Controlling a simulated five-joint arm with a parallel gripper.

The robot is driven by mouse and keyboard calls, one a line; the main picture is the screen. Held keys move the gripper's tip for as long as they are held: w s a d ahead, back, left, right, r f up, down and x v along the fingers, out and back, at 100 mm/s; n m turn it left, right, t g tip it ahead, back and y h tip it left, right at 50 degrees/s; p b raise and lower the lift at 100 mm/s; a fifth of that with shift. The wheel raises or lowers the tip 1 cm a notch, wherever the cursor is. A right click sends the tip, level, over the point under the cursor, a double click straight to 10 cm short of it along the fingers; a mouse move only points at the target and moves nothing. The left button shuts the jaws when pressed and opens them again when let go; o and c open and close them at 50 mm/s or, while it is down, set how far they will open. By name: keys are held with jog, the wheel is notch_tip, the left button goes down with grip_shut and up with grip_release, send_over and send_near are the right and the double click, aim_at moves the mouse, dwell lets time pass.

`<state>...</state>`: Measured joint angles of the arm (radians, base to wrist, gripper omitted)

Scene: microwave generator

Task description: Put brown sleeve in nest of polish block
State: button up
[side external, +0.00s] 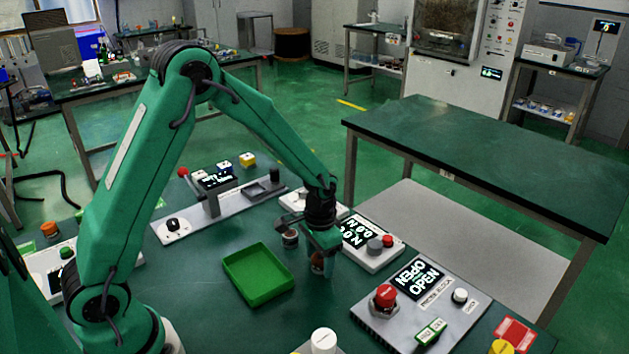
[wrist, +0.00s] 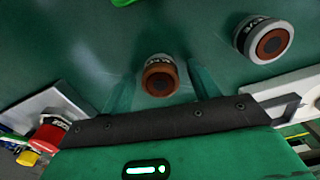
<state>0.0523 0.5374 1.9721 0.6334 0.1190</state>
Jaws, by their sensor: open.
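The brown sleeve (side external: 317,263) is a short upright cylinder on the green bench, and it shows in the wrist view (wrist: 160,78) with a dark centre. My gripper (side external: 321,258) is lowered over it. In the wrist view the open fingers (wrist: 162,88) stand on either side of the sleeve, with a visible gap at each side. A grey panel (side external: 462,324) at the right front carries a small label ending in "BLOCK", whose first word is hard to read, and a display reading "OPEN". I cannot make out a nest on it.
A second cylinder, pale-rimmed with a brown centre (wrist: 264,38), stands close by; it also shows behind my gripper (side external: 290,240). A green tray (side external: 243,284) lies left of my gripper. A white panel with display (side external: 381,259) is just right. A red knob (side external: 385,296) sticks up.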

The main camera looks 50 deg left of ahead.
aim_at(320, 258)
notch_tip(320, 258, up, 6)
jog(key=shift+r, duration=0.8)
dwell(0.3)
jog(key=shift+s+r, duration=0.1)
jog(key=shift+r, duration=0.2)
jog(key=s+a+r+n+t, duration=0.1)
jog(key=s+r+t, duration=0.4)
jog(key=s+r, duration=1)
jog(key=s+a, duration=0.1)
jog(key=s, duration=0.2)
jog(key=shift+s+r+n, duration=0.2)
jog(key=shift+r+n, duration=0.2)
jog(key=shift+o, duration=0.2)
jog(key=shift+s+a+t, duration=0.1)
jog(key=shift+s+t, duration=0.2)
jog(key=shift+s, duration=0.35)
jog(key=shift+o, duration=0.3)
jog(key=shift+w, duration=0.15)
